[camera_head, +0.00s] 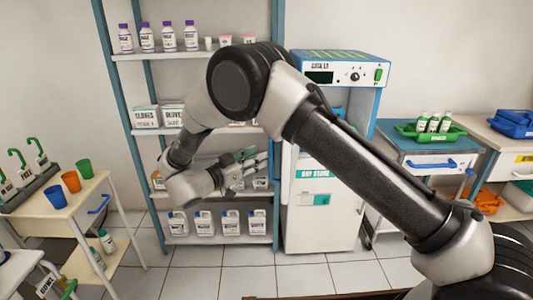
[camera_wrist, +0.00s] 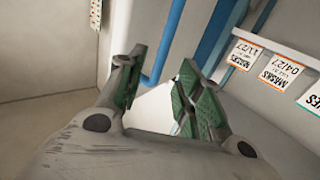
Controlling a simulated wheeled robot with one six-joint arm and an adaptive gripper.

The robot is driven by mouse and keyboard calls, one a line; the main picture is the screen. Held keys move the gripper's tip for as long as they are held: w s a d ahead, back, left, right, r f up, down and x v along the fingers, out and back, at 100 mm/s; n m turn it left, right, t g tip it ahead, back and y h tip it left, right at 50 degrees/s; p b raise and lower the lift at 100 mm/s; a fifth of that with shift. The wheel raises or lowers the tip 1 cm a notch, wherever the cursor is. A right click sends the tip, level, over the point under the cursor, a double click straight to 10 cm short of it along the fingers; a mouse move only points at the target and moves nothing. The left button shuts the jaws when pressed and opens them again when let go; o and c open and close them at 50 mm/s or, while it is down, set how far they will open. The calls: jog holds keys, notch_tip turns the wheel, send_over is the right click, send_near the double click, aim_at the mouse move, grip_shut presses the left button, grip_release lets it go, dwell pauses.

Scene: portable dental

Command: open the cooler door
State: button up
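A tall white and blue unit stands right of the shelf rack. Its top box (camera_head: 340,68) has a dark display, a knob and a green switch, with lettering that seems to begin "COOL". Below is a white front (camera_head: 322,212) with a green label and a small green-and-white panel; it looks closed. My arm hides part of the unit, and I cannot tell which part is the cooler door. My gripper (camera_head: 252,166) is in front of the rack, left of the unit. In the wrist view my gripper (camera_wrist: 163,78) is open, its green-padded fingers apart with nothing held.
The shelf rack (camera_head: 183,56) holds bottles, boxes and jugs close behind my gripper. A cart with a green tray (camera_head: 430,132) stands right of the unit. A small table with cups (camera_head: 85,168) is at left. Tiled floor (camera_head: 190,268) is clear in front of the rack.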

jog(key=shift+v, duration=2.25)
